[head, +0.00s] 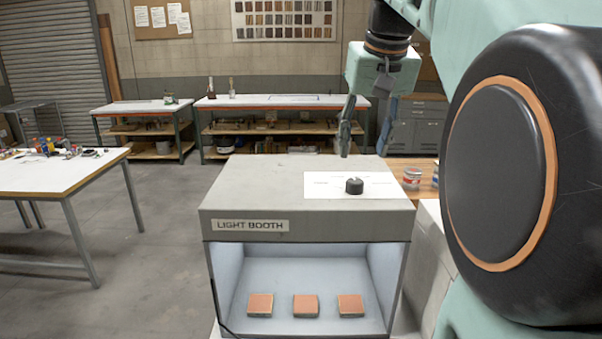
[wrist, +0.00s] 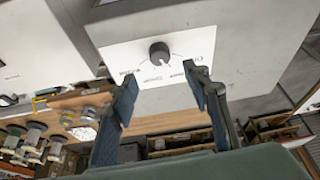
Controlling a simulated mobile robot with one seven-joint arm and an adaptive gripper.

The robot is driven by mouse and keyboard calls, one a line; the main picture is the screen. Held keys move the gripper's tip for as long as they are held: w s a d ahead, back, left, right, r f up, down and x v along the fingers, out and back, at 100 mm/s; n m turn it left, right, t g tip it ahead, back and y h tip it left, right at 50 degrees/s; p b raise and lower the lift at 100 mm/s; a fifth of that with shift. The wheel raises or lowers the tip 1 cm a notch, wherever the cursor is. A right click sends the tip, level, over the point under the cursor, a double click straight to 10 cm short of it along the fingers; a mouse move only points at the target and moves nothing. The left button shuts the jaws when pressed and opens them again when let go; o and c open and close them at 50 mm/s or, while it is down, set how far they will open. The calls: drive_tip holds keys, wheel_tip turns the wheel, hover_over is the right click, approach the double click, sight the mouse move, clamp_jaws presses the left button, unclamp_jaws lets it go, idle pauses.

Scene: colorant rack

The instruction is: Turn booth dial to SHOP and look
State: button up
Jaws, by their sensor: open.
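The light booth (head: 225,195) is a grey box labelled LIGHT BOOTH with an open, lit front. Its black round dial (head: 354,186) stands on a white label plate (head: 318,186) on top, towards the right. Three orange-brown square samples (head: 306,305) lie in a row inside, under pale, bluish-white light. My gripper (head: 363,150) is open and empty, above and behind the dial, not touching it. In the wrist view the dial (wrist: 159,52) shows just beyond the gap between the open fingers (wrist: 160,80). Small words ring it; I cannot read them surely or tell its setting.
A wooden surface with paint cans (head: 411,178) is right of the booth. A white table (head: 70,172) with small items stands at left. Two workbenches (head: 283,101) line the back wall. The floor between is clear. My arm hides the right side.

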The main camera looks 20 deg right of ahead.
sight(355, 180)
drive_tip(key=x, duration=0.9)
drive_tip(key=shift+f, duration=0.15)
drive_tip(key=shift+c, duration=0.3)
drive_tip(key=c, duration=1.1)
